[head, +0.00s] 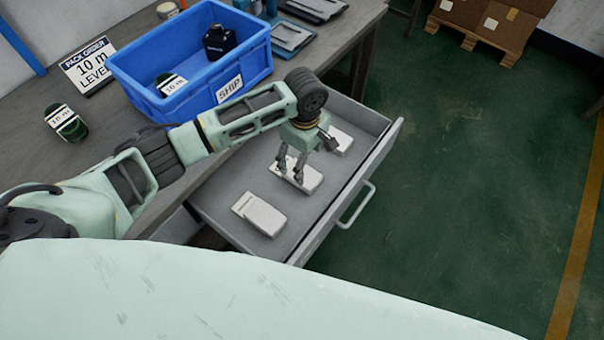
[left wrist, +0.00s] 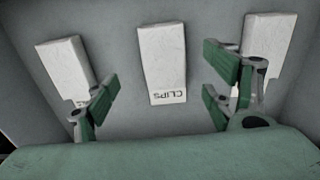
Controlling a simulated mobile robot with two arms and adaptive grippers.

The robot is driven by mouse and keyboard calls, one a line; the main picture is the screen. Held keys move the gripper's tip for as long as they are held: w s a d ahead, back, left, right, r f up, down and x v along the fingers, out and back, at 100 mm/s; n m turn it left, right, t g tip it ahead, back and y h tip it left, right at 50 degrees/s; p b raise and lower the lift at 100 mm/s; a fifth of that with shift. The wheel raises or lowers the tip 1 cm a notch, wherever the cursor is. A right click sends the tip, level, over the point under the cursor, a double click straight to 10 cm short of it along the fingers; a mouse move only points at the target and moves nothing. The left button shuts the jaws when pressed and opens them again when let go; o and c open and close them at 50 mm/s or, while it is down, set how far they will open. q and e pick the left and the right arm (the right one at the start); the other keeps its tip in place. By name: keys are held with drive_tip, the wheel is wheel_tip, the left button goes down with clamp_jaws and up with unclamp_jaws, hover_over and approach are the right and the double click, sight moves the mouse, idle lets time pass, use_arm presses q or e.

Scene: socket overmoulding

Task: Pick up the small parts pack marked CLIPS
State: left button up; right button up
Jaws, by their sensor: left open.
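The CLIPS pack (left wrist: 162,55) is a small white block lying flat in the open drawer, its label readable upside down in the left wrist view. It is the middle one of three white packs, and it also shows in the head view (head: 310,180). My left gripper (head: 290,170) points down over this middle pack. In the left wrist view its fingers (left wrist: 160,92) are open and spread to either side of the pack, with nothing between them. Whether the fingertips are level with the pack is hard to tell. My right gripper is not in view.
White packs lie on both sides, one nearer (head: 264,216) and one farther (head: 342,139); their labels are hidden or unreadable. The grey drawer (head: 222,206) has raised walls.

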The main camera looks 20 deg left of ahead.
sight(312, 179)
use_arm(q)
drive_tip(key=f, duration=0.6)
drive_tip(key=shift+s+d+f, duration=0.1)
drive_tip(key=shift+s+d, duration=0.05)
drive_tip(key=shift+s, duration=0.25)
drive_tip(key=shift+c, duration=0.3)
drive_tip(key=c, duration=1.2)
